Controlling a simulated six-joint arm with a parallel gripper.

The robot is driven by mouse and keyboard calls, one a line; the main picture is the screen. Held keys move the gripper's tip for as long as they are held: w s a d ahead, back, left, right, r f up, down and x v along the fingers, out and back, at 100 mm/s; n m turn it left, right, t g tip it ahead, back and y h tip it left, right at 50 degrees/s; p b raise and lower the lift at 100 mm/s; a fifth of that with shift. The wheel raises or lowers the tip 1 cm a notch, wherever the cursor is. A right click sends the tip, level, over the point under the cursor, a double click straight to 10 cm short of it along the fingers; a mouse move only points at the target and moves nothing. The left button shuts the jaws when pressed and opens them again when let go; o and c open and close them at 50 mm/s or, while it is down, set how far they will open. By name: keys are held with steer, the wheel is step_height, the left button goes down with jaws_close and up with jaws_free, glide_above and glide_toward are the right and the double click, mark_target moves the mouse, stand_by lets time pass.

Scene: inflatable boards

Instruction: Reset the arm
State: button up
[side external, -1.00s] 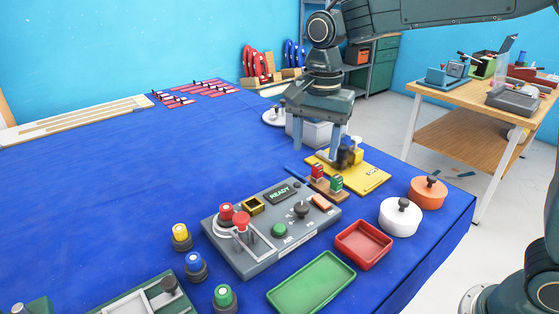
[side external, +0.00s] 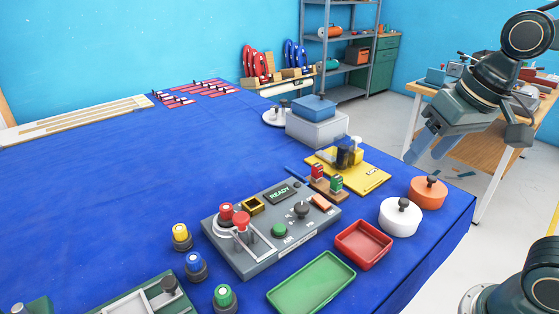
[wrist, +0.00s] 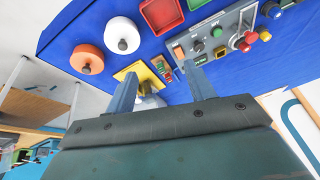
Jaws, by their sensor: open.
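My gripper (side external: 430,152) is open and empty. In the side view it hangs in the air near the table's right edge, above and behind the orange lidded pot (side external: 428,192). In the wrist view its two fingers (wrist: 163,92) stand apart with nothing held between them. Beyond them show the yellow base plate (wrist: 138,76), the grey control panel (wrist: 216,36) and the orange pot (wrist: 87,60).
The blue-covered table (side external: 110,190) carries a white knobbed pot (side external: 400,217), a red tray (side external: 363,246), a green tray (side external: 312,284), and a blue-topped grey box (side external: 317,128). A wooden side table (side external: 460,140) stands behind at right.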

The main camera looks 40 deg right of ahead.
steer(key=s+d+f+n+t, duration=0.1)
steer(key=s+f+n, duration=0.1)
steer(key=s, duration=0.3)
steer(key=shift+s+f+n, duration=0.2)
steer(key=shift+n, duration=0.4)
steer(key=shift+w+r, duration=0.1)
steer(key=shift+c, duration=0.2)
